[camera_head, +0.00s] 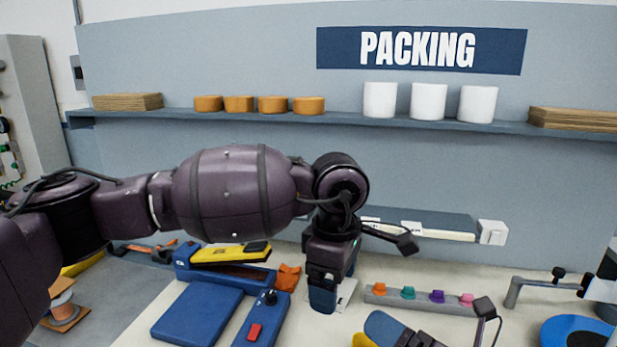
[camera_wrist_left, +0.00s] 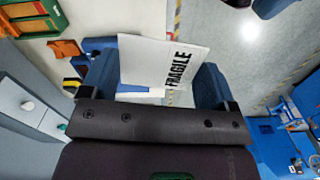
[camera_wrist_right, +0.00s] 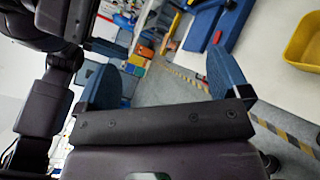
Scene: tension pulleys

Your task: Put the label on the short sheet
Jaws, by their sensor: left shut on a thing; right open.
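My left gripper (camera_head: 322,292) points down over the bench in the middle of the head view. It is shut on a white label printed FRAGILE, which shows between its fingers in the left wrist view (camera_wrist_left: 150,62). In the head view a white edge of the label (camera_head: 347,291) shows beside the fingers. My right gripper (camera_wrist_right: 163,82) is open and empty in the right wrist view. A blue finger of it shows low in the head view, right of my left gripper. I cannot make out the short sheet for certain.
A blue press with a yellow handle (camera_head: 231,253) stands left of my left gripper. A grey strip with several coloured knobs (camera_head: 420,299) lies to the right. A long dispenser (camera_head: 435,226) is at the back. A blue disc (camera_head: 575,331) is at the far right.

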